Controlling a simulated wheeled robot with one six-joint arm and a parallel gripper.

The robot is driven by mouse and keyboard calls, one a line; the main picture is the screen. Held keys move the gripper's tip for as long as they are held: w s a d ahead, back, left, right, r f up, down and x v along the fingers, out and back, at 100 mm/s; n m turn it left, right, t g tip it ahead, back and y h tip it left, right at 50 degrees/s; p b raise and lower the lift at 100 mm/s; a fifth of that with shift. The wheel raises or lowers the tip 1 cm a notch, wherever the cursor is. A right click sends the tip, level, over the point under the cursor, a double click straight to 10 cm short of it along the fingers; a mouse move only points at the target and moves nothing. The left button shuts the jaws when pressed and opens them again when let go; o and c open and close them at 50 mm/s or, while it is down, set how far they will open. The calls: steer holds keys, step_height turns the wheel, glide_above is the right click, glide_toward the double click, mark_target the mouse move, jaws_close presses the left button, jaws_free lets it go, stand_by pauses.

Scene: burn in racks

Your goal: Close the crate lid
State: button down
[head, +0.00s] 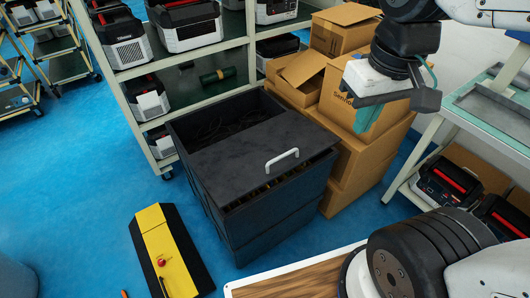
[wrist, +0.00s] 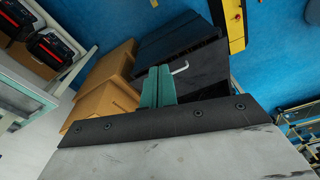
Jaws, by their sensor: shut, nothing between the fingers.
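The black crate (head: 262,228) stands on the blue floor in the middle of the head view. Its flat black lid (head: 245,160) with a pale handle (head: 282,158) covers the nearer part of the top. The far part is open onto dark contents, and a gap with yellow bits shows under the lid's near right edge. In the wrist view the crate (wrist: 207,72) and handle (wrist: 180,67) lie beyond my fingertips. My gripper (head: 368,118), with teal fingers, is shut and empty, above the boxes to the right of the crate, apart from the lid. Its fingers also show in the wrist view (wrist: 157,87).
Stacked cardboard boxes (head: 348,150) stand against the crate's right side. A shelf rack (head: 205,52) with cased units is behind it. A yellow-and-black unit (head: 165,250) lies on the floor at left. A workbench (head: 480,130) stands at right. Blue floor is free left of the crate.

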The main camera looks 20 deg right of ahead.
steer(key=w+f+n, duration=0.1)
steer(key=w+f, duration=0.2)
steer(key=w, duration=0.8)
steer(key=n+g, duration=0.1)
steer(key=n, duration=0.1)
glide_above(286, 168)
steer(key=s, duration=0.2)
step_height(286, 168, down, 10)
steer(key=w+f, duration=0.1)
steer(key=f, duration=0.5)
steer(key=w+f, duration=0.2)
steer(key=f, duration=0.5)
steer(key=w+f, duration=0.1)
steer(key=f, duration=0.6)
steer(key=shift+w+a+f, duration=0.1)
steer(key=shift+w+a, duration=0.25)
steer(key=shift+w, duration=0.05)
steer(key=shift+f, duration=0.3)
steer(key=f, duration=0.2)
steer(key=s+f, duration=0.2)
steer(key=f, duration=0.1)
steer(key=shift+d+f, duration=0.35)
steer(key=shift+s+f, duration=0.25)
steer(key=shift+s, duration=0.05)
steer(key=shift+r, duration=0.1)
